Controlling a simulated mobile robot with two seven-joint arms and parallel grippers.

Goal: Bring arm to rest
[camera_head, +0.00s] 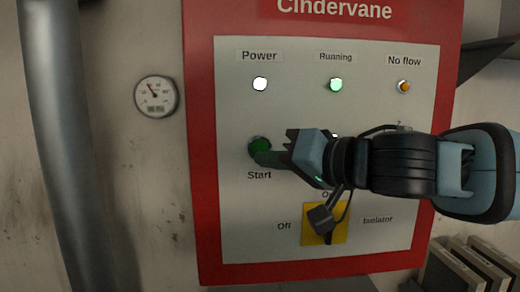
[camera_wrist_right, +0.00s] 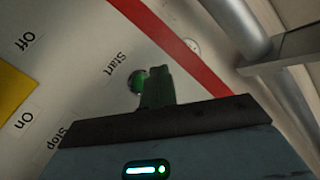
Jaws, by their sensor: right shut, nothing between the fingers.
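My right arm comes in from the right in the head view, across a red-framed control panel (camera_head: 232,225). My right gripper (camera_head: 262,156) is shut and empty, with its fingertips at the lower edge of the green Start button (camera_head: 259,144). In the right wrist view the shut fingers (camera_wrist_right: 157,84) overlap the Start button (camera_wrist_right: 136,80); I cannot tell whether they touch it. The Power lamp (camera_head: 260,84) is lit white and the Running lamp (camera_head: 336,85) glows green. The No flow lamp (camera_head: 404,87) is amber. My left gripper is not in view.
A yellow isolator switch (camera_head: 340,226) sits below my wrist, partly hidden by it. A round gauge (camera_head: 156,96) is on the wall left of the panel. A thick grey pipe (camera_head: 58,130) runs down at far left. Stacked flat panels (camera_head: 462,268) stand at lower right.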

